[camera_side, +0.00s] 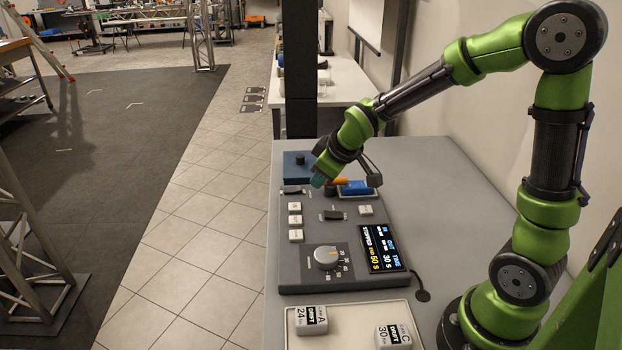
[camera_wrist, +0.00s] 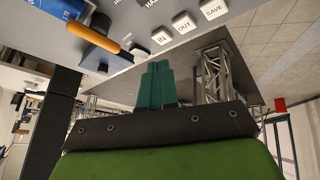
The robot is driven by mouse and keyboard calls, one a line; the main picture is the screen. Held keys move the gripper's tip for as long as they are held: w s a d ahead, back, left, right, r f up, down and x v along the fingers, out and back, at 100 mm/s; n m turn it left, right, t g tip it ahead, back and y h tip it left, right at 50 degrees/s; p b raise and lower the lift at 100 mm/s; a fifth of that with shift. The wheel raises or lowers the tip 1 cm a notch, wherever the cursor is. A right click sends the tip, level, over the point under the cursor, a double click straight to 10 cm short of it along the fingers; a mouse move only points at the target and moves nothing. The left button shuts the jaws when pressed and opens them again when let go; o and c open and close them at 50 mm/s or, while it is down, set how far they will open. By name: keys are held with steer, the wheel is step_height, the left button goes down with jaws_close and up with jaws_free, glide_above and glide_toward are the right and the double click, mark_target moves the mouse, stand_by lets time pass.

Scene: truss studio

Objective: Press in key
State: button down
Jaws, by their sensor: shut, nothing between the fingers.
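The IN key (camera_wrist: 161,37) is a small white square button on the grey control panel in the wrist view. In the side view it appears as the farthest white key (camera_side: 294,207) in the panel's left column. The OUT key (camera_wrist: 185,23) and SAVE key (camera_wrist: 213,9) follow in the same row. My gripper (camera_side: 318,181) is above the far part of the panel, up and right of the IN key in the picture, and apart from it. Its teal fingers (camera_wrist: 156,68) are closed together and empty in the wrist view.
The panel (camera_side: 310,278) also carries a dial (camera_side: 326,257), a lit display (camera_side: 382,247) and black rockers. An orange-handled lever (camera_wrist: 95,39) and blue part lie near the fingers. A tray (camera_side: 357,310) with two labelled blocks stands in front.

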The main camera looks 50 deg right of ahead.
mark_target(297, 208)
steer(key=w+n+t, duration=0.2)
steer(key=w+n, duration=0.3)
steer(key=w, duration=0.2)
steer(key=shift+w+r+n+t, duration=0.3)
steer(key=shift+r+n+t, duration=0.1)
steer(key=shift+d, duration=0.1)
steer(key=shift+f, duration=4.45)
steer(key=shift+f, duration=0.1)
steer(key=shift+f, duration=0.3)
